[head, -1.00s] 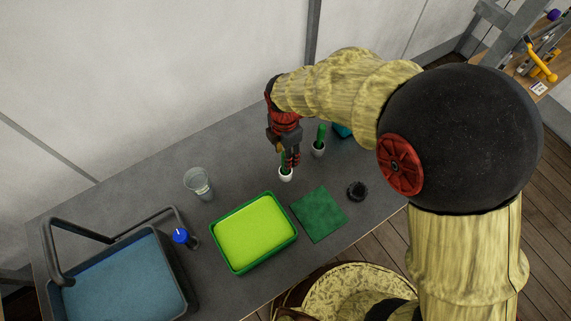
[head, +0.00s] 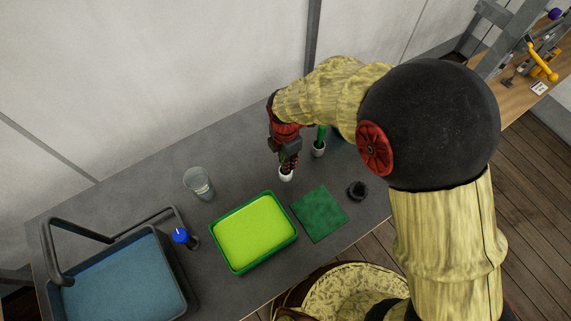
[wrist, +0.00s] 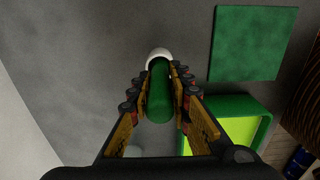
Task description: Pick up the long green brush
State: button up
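A green, round-ended brush (wrist: 159,92) stands in a small white holder (head: 286,174) on the grey table. My gripper (head: 289,163) is low over this holder, and in the head view it hides most of the brush. In the wrist view the fingers of my gripper (wrist: 158,80) lie on either side of the brush, very close to it. Whether they press on it cannot be made out. The white holder (wrist: 158,54) shows just beyond the fingertips. A second green upright piece (head: 321,133) in a white holder (head: 318,150) stands to the right, close by my arm.
A green mat (head: 320,214), a green-rimmed tray (head: 238,271) with a lime inside and a small black round item (head: 357,190) lie nearer the front. A clear glass (head: 198,183), a blue-capped bottle (head: 181,236) and a dark handled bin (head: 188,285) are to the left.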

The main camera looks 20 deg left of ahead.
grip_shut()
